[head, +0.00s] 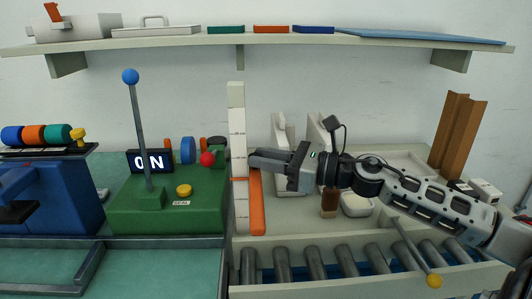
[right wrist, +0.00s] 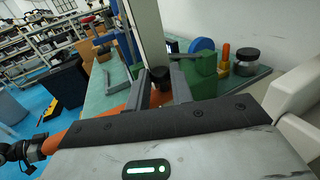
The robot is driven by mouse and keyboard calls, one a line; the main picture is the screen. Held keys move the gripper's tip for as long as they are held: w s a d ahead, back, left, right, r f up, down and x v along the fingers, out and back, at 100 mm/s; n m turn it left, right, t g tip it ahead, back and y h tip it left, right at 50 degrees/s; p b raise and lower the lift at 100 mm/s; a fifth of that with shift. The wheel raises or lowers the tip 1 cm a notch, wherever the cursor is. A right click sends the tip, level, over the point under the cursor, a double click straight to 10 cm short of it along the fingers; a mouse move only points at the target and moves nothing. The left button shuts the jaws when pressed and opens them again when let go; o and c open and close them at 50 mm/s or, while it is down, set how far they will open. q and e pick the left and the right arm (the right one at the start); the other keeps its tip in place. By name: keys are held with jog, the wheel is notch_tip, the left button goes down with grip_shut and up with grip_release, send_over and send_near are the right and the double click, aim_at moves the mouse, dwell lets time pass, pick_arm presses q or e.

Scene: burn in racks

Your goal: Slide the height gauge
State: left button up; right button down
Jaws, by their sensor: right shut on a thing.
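The height gauge (head: 237,130) is a tall pale upright post with scale marks, standing right of the green machine. A thin orange line crosses it low down, and an orange bar (head: 257,205) stands against its right side. My right gripper (head: 256,159) reaches in from the right, with its tips at the post's right side above the orange bar. In the right wrist view, a dark round knob (right wrist: 160,76) sits between the fingers, and the post (right wrist: 147,35) rises behind it. The gripper is shut on this knob; the exact contact is partly hidden. My left gripper is not in view.
The green machine (head: 190,215) with a blue-tipped lever (head: 139,120) and an "ON" display (head: 150,161) stands left of the post. A roller conveyor (head: 345,260) runs in front. A shelf (head: 240,40) spans above. Pale fixtures (head: 285,165) stand behind my right gripper.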

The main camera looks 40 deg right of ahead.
jog(key=shift+f, duration=0.2)
jog(key=c, duration=1.3)
grip_release()
jog(key=shift+o, duration=0.2)
jog(key=shift+s, duration=0.1)
jog(key=v, duration=1.6)
